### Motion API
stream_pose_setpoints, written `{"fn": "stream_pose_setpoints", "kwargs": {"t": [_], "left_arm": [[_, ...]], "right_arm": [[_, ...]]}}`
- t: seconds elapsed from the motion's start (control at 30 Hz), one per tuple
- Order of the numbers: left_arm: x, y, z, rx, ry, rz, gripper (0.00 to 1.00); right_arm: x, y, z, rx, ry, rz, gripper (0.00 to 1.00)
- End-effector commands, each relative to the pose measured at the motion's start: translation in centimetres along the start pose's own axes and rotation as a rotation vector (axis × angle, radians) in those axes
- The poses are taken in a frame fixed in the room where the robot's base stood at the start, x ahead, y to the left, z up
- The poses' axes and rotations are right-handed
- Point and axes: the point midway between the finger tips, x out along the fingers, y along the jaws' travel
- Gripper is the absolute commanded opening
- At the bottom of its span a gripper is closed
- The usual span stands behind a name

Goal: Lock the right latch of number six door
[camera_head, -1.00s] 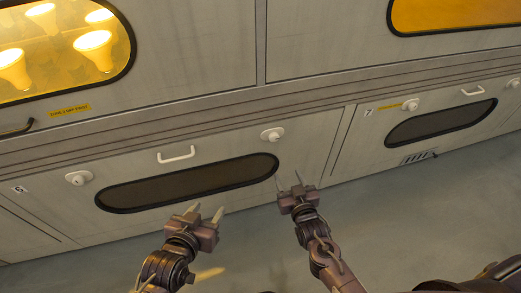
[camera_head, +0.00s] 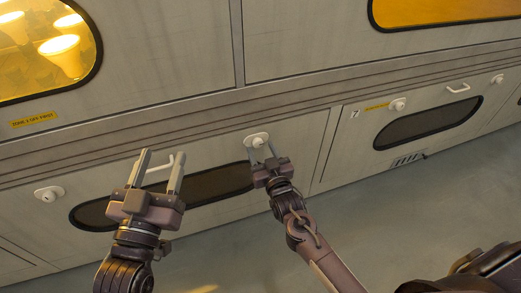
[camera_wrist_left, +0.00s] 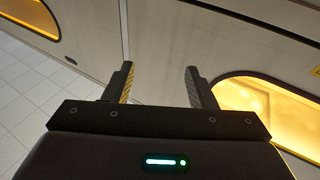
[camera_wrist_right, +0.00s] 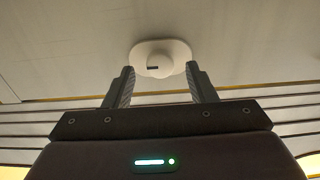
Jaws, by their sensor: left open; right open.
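The number six door (camera_head: 110,180) is the lower panel with a dark oval window (camera_head: 215,182). Its right latch (camera_head: 256,138) is a white round knob on an oval plate. My right gripper (camera_head: 263,149) is open just in front of this latch, its fingertips overlapping the plate's lower edge in the head view. In the right wrist view the latch knob (camera_wrist_right: 158,64) lies centred beyond the two open fingertips, with a dark mark on it. Contact cannot be told. My left gripper (camera_head: 163,154) is open and empty, in front of the door's white handle (camera_head: 163,167).
The left latch (camera_head: 48,194) of the same door is at far left. To the right is door seven, with its label (camera_head: 355,113), latch (camera_head: 397,104) and handle (camera_head: 458,87). Lit windows with bulbs (camera_head: 58,55) are above. The grey floor (camera_head: 390,220) is clear.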

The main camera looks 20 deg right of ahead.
Motion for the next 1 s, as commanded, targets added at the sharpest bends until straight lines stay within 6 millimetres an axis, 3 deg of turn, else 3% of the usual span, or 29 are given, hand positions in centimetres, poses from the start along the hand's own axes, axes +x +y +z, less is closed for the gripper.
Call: {"fn": "stream_pose_setpoints", "kwargs": {"t": [0.2,0.57,1.0], "left_arm": [[0.2,-0.1,-2.6,0.006,0.124,0.0,0.51],[0.1,-0.1,-3.3,0.007,0.154,0.0,0.51],[0.2,-0.1,-3.2,0.007,0.152,0.0,0.51]], "right_arm": [[1.3,0.0,0.0,0.001,0.0,0.0,0.51],[1.5,0.0,0.0,0.001,0.0,0.0,0.51],[1.5,0.0,0.0,0.001,0.0,0.0,0.0]]}}
